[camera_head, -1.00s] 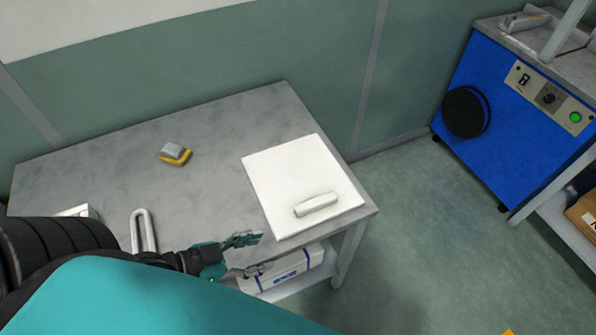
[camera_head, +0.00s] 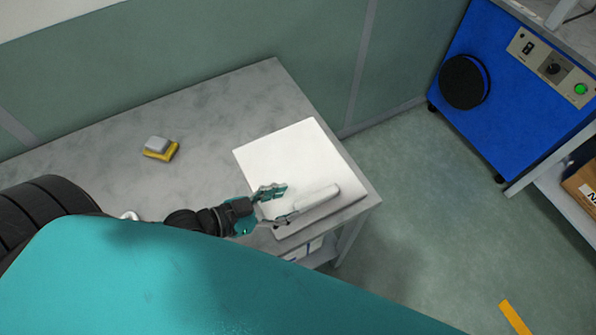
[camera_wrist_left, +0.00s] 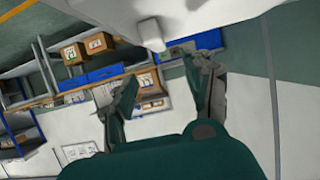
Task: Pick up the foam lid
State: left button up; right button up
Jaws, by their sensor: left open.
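The white foam lid (camera_head: 285,155) lies flat at the right end of the grey table. A raised white handle bar (camera_head: 316,199) is on its near side. My left gripper (camera_head: 283,205) is open, with its fingers at the left end of the handle, over the lid's near-left part. I cannot tell whether it touches the handle. In the left wrist view, the open fingers (camera_wrist_left: 165,85) point toward the white handle end (camera_wrist_left: 151,36), which shows just beyond them under a white surface. My right gripper is not in view.
A yellow and grey block (camera_head: 160,149) sits on the grey table (camera_head: 215,115). A blue machine (camera_head: 510,85) with a black round part stands at the right. A shelf with a cardboard box (camera_head: 582,185) is beside it. My teal body hides the table's near-left part.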

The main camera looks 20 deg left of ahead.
aim_at(316, 197)
pick_arm(q)
jog(key=x, duration=0.3)
jog(key=shift+d+r, duration=0.1)
jog(key=shift+d, duration=0.05)
jog(key=shift+f+p+x, duration=0.25)
jog(key=shift+x, duration=1.1)
jog(key=shift+f+p+x, duration=0.2)
jog(key=shift+f+x, duration=0.05)
jog(key=shift+x, duration=1.1)
jog(key=shift+s, duration=0.2)
grip_shut()
